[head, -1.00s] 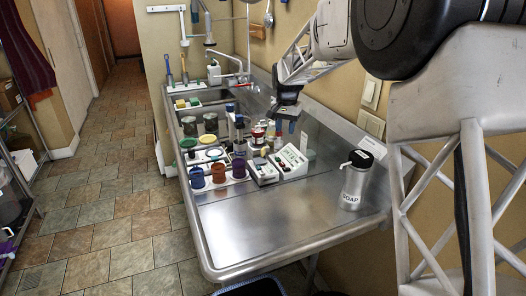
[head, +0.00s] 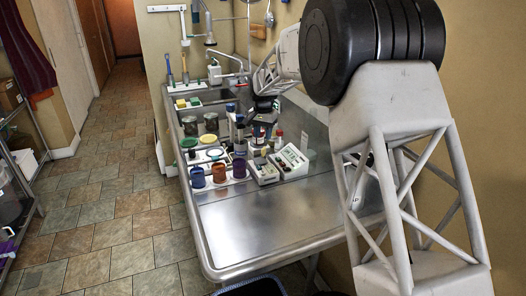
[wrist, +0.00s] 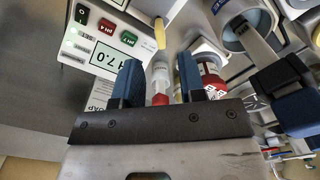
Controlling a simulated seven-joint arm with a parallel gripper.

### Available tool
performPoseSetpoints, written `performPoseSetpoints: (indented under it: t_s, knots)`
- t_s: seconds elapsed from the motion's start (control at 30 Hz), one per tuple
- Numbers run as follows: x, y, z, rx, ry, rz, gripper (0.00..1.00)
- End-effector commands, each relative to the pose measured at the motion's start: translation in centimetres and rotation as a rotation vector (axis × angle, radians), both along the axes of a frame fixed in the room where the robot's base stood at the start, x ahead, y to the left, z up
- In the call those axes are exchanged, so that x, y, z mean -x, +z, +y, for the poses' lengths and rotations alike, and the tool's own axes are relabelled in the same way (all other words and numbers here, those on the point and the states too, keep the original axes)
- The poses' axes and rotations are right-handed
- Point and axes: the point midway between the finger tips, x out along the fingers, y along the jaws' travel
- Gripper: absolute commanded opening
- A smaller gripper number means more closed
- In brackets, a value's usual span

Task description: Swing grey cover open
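My gripper (wrist: 160,75) is open, with its two blue-padded fingers apart. A small clear vial with a red cap (wrist: 160,99) shows between them in the wrist view, and I see no contact with it. A grey round-rimmed piece (wrist: 229,10) with dark blue beside it shows at the upper right of the wrist view. I cannot tell for certain whether it is the grey cover. In the head view my gripper (head: 262,124) is low over the crowded middle of the steel counter. It partly hides what is under it.
A pH meter (wrist: 105,45) is beside the fingers in the wrist view. In the head view, a blue cup (head: 197,177) and an orange cup (head: 219,173) stand at the counter's left side. The front of the steel counter (head: 265,225) is clear.

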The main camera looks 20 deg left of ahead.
Motion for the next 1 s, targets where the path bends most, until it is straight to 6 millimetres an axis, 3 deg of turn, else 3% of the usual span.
performPoseSetpoints:
  t_s: [0.27,0.7,1.0]
  knots:
    - [0.0,-2.0,0.0,0.001,0.000,0.001,0.37]
    - [0.0,-6.8,0.0,0.000,0.000,0.001,0.37]
    - [0.0,-7.7,0.0,0.000,0.000,0.000,0.37]
